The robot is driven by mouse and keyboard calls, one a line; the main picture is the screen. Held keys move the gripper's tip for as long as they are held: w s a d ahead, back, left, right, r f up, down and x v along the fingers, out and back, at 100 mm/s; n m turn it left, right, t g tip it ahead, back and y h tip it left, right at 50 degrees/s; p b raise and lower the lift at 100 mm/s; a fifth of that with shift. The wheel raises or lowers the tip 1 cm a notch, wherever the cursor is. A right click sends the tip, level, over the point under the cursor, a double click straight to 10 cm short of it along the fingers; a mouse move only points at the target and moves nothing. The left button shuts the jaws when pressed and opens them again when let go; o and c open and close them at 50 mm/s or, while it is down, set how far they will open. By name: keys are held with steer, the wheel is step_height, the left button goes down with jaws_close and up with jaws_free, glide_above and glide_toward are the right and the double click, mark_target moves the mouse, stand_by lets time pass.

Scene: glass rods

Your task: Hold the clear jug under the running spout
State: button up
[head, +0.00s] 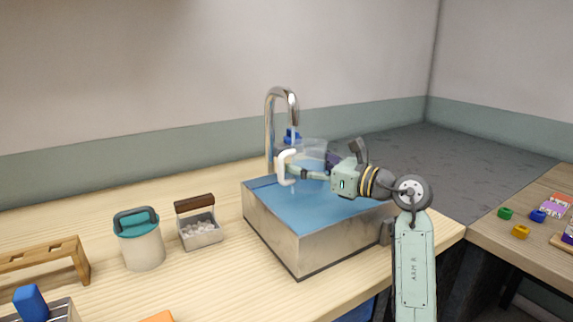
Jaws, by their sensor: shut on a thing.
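The clear jug (312,149) is over the basin, with its white handle (283,168) facing the camera. My gripper (298,172) reaches in from the right and is shut on the jug's handle. The chrome spout (293,108) arches up behind the basin, and its mouth points down near the jug's left side. I cannot tell whether the mouth is directly over the jug's opening. My gripper and the handle hide part of the jug.
The metal basin (300,248) has a blue inside and stands on the wooden counter. Left of it are a scoop box (202,233) with white pieces, a white canister (142,247) with a teal lid, and a wooden rack (40,258). Small coloured blocks lie on the right table (500,237).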

steer(key=s+d+b, duration=0.2)
steer(key=s+d, duration=0.2)
steer(key=s, duration=0.2)
steer(key=shift+d, duration=0.15)
